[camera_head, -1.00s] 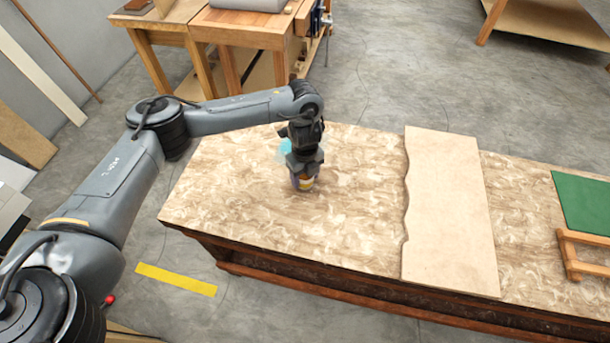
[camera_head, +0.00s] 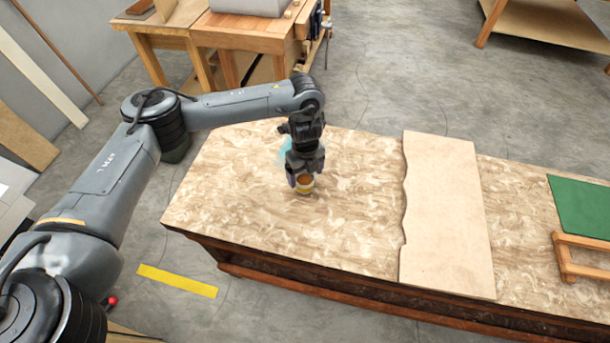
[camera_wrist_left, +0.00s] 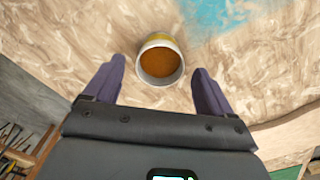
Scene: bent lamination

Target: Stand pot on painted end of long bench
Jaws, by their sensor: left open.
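The pot (camera_head: 305,184) stands upright on the long bench (camera_head: 230,200), near its left end. In the left wrist view the pot (camera_wrist_left: 160,62) shows a pale rim, a yellow side and orange-brown contents. A blue painted patch (camera_wrist_left: 215,14) lies on the bench top close beyond the pot; in the head view a bit of blue (camera_head: 285,146) shows behind my gripper. My left gripper (camera_head: 304,180) is open just above the pot. In the wrist view its two fingers (camera_wrist_left: 160,75) stand apart on either side of the pot, with gaps. My right gripper is not in view.
A wavy-edged board (camera_head: 445,215) lies across the bench to the right. Beyond it are a green sheet (camera_head: 582,204) and a wooden frame (camera_head: 580,257). The bench top around the pot is clear. A wooden workbench (camera_head: 245,30) stands behind.

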